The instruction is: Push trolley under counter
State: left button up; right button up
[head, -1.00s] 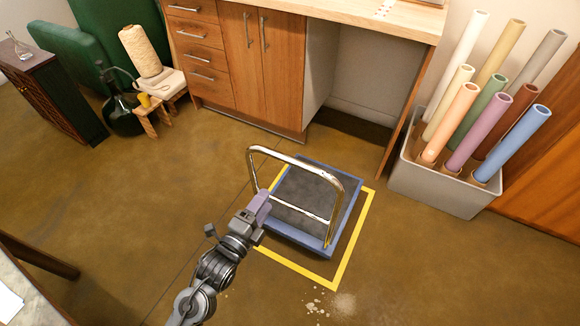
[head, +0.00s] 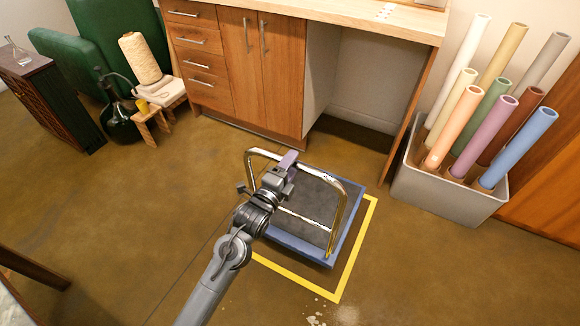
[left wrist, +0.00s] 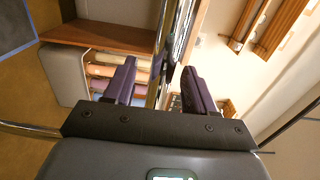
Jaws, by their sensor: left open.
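The trolley (head: 318,192) has a blue deck with a dark grey mat and an upright chrome handle (head: 341,215). It stands on the floor in front of the open bay under the wood-topped counter (head: 330,17). My left gripper (head: 288,164) is at the handle's top bar, left of its middle, and hides part of it. In the left wrist view, my left gripper (left wrist: 158,82) is open, with a chrome tube running between its purple fingers. I cannot tell whether they touch it. My right gripper is not in view.
Yellow tape (head: 357,250) marks the floor around the trolley. A grey bin (head: 445,198) of coloured rolls stands right of the counter's side panel. Drawers and cupboard doors (head: 265,75) flank the bay on the left. A small stool (head: 158,112) stands further left.

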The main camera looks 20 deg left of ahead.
pick_arm(q)
jog(key=shift+w+d, duration=0.15)
jog(key=shift+w, duration=0.45)
jog(key=shift+c, duration=0.3)
jog(key=c, duration=0.9)
grip_shut()
jog(key=shift+f, duration=0.2)
